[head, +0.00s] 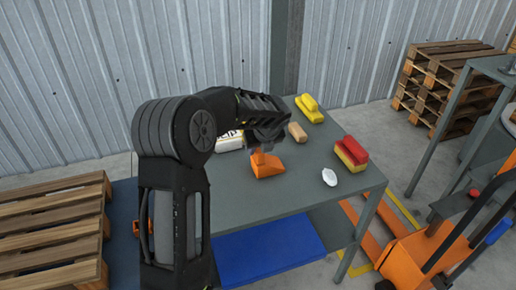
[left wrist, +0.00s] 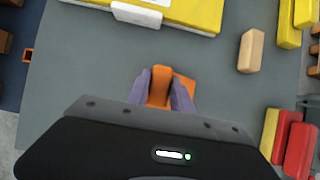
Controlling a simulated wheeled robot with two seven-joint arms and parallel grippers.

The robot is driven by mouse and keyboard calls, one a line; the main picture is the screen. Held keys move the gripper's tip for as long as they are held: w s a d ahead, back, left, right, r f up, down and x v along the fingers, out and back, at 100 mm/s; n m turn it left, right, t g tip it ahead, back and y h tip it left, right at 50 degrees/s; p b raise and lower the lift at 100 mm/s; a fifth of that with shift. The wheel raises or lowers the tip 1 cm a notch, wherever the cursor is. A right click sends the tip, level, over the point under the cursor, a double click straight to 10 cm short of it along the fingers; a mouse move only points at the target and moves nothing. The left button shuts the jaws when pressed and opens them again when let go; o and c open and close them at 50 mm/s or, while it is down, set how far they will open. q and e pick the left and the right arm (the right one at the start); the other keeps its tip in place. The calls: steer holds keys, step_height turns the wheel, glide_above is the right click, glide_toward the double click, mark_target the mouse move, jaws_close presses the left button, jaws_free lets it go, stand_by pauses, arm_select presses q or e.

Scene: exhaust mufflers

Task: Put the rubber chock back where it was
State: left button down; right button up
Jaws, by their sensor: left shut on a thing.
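The orange rubber chock (head: 267,166) is a wedge at the middle of the grey table (head: 300,208). My left gripper (head: 259,147) reaches down from above and is shut on its raised part. In the left wrist view the chock (left wrist: 159,87) sits between the two purple-grey fingers (left wrist: 160,80), with its wider part showing to the right. I cannot tell whether it touches the tabletop or hangs just above it. My right gripper is not in view.
A white-and-yellow lettered item (head: 229,141) lies behind my left arm. Pallets (head: 55,232) stand left; an orange pallet truck (head: 428,250) stands right.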

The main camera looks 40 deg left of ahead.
arm_select(q)
steer(key=c, duration=1.1)
jaws_free()
steer(key=shift+f, duration=0.1)
steer(key=v, duration=1.2)
steer(key=shift+b, duration=0.3)
steer(key=shift+o, duration=0.2)
